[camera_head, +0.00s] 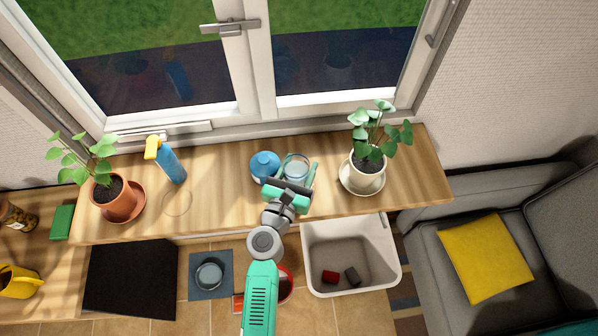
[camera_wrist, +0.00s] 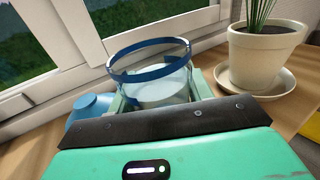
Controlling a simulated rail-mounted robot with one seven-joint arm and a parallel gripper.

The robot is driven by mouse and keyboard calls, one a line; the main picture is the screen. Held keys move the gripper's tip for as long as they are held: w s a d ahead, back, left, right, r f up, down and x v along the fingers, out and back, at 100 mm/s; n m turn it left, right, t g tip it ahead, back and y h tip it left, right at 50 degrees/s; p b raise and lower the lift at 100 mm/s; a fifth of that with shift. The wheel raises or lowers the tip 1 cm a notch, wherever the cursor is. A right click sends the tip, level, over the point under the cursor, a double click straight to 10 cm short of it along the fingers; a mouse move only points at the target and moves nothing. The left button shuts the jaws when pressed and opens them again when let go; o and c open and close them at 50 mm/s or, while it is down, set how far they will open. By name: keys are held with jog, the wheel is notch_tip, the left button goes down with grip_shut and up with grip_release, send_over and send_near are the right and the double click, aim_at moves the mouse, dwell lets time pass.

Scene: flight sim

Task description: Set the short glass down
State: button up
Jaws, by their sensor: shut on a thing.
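The short glass (camera_head: 297,165) is clear with a blue rim and stands upright between the fingers of my gripper (camera_head: 299,179), over the back middle of the wooden sill (camera_head: 225,205). In the wrist view the glass (camera_wrist: 150,72) shows between the two pale green fingers of my gripper (camera_wrist: 160,93), which is shut on it. My gripper's dark front edge hides the lower part of the glass. I cannot tell whether its base touches the sill.
A blue rounded object (camera_head: 264,164) stands close left of the glass. A white potted plant (camera_head: 367,178) on a saucer is to the right. A blue spray bottle (camera_head: 171,163) and terracotta pot (camera_head: 117,201) are left. A pale ring (camera_head: 177,214) marks clear sill. The window frame (camera_head: 262,70) is behind.

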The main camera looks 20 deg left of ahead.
jog(key=shift+f+b, duration=0.4)
jog(key=shift+f, duration=0.4)
jog(key=shift+f, duration=0.15)
jog(key=o, duration=0.9)
jog(key=shift+s+r, duration=0.2)
jog(key=shift+s, duration=0.05)
jog(key=s, duration=1.1)
jog(key=shift+s+d+p, duration=0.2)
jog(key=shift+d+p, duration=0.1)
